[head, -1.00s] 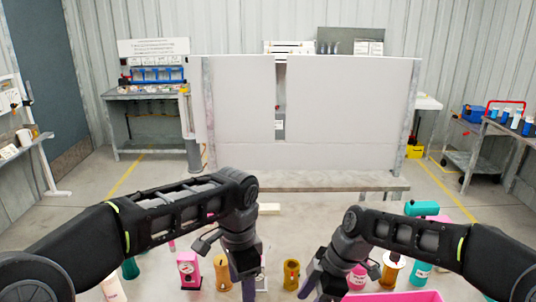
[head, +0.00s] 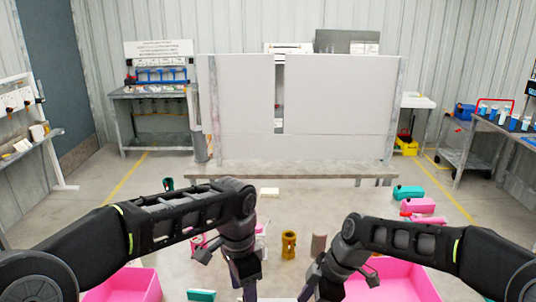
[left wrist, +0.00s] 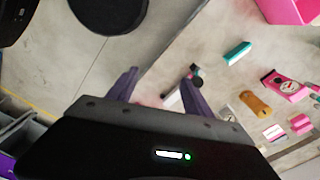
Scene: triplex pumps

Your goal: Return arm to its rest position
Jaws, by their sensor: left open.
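My left arm comes in from the left in the head view, bent at the elbow, with its gripper (head: 247,288) pointing down near the bottom edge. In the left wrist view its two purple fingers (left wrist: 160,90) stand apart, open. A small dark and white object shows beside the right-hand finger; nothing is clearly held. My right arm mirrors it, its gripper (head: 317,288) pointing down at the bottom; its fingertips are too unclear to judge.
Pink bins stand at the lower left (head: 128,284) and lower right (head: 418,282). A gold cylinder (head: 289,246), a mauve cylinder (head: 318,244) and a teal block (left wrist: 237,53) lie between. Teal (head: 408,192) and pink (head: 417,206) parts sit right. A white partition (head: 340,110) stands behind.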

